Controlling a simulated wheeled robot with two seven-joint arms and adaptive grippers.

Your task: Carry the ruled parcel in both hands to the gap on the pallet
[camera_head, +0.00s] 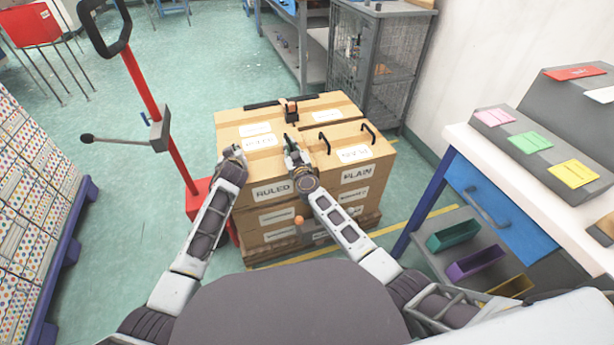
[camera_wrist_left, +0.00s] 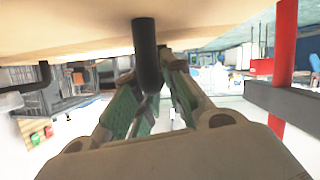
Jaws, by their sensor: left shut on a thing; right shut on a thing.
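The ruled parcel (camera_head: 270,190) is a cardboard box with a white RULED label, at the front left of the stack on the pallet (camera_head: 262,255). It sits beside the plain parcel (camera_head: 357,174), roughly level with it; I cannot tell whether it rests on the boxes below. My left gripper (camera_head: 234,157) is shut on its left handle. The left wrist view shows the green-padded fingers around that black handle (camera_wrist_left: 147,55) under the tan box surface. My right gripper (camera_head: 292,148) is shut at its right side, its handle mostly hidden.
A strapping tool (camera_head: 290,108) lies on the rear boxes. A red pallet jack (camera_head: 165,130) stands at left, near a stack of dotted boxes (camera_head: 35,180). A wire cage cabinet (camera_head: 375,65) stands behind. A white-topped bench (camera_head: 490,165) with coloured bins is at right.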

